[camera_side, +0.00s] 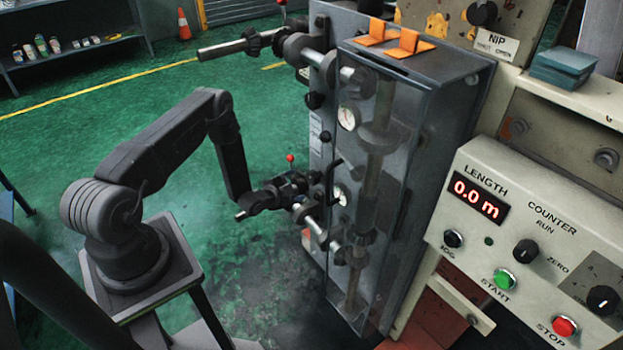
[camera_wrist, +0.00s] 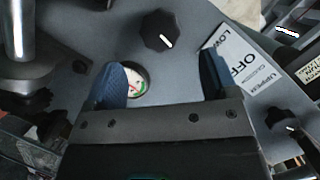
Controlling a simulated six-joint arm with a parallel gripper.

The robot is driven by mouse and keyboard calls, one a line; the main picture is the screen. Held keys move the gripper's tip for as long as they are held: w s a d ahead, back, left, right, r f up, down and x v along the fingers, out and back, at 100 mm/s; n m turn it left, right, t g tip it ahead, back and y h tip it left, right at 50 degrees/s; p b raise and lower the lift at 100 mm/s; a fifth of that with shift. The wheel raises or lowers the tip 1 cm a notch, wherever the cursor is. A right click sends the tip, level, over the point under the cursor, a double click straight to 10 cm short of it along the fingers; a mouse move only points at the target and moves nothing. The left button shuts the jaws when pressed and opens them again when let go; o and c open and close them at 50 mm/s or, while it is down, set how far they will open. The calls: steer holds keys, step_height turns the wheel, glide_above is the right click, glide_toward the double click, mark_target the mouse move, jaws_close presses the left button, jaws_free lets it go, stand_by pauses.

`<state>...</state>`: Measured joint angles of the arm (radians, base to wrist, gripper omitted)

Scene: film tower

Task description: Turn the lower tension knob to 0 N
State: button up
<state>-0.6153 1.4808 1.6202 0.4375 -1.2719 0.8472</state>
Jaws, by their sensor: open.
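In the wrist view, a black faceted knob (camera_wrist: 160,32) with a white pointer line sits on the grey panel, beyond my fingertips. A round dial gauge (camera_wrist: 134,82) is beside my left finger, partly covered by it. I take this knob to be the lower tension knob, but its own label is not readable. My gripper (camera_wrist: 162,66) is open and empty, with its blue-grey fingers apart and the knob ahead of the gap. In the side view, my gripper (camera_side: 312,186) is at the panel near the lower gauge (camera_side: 340,194); the knob there cannot be made out.
A switch label reading OFF and UPPER (camera_wrist: 240,62) is beside my right finger, with another black knob (camera_wrist: 284,119) farther right. A metal roller (camera_wrist: 18,30) stands at left. In the side view, a clear-fronted cabinet (camera_side: 440,110) and a counter reading 0.0 m (camera_side: 475,200) are to the right.

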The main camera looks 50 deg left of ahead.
mark_target(310, 179)
steer(key=x, duration=0.8)
steer(key=shift+w+f, duration=0.15)
steer(key=shift+w, duration=0.15)
steer(key=shift+c, duration=0.4)
steer(key=c, duration=0.8)
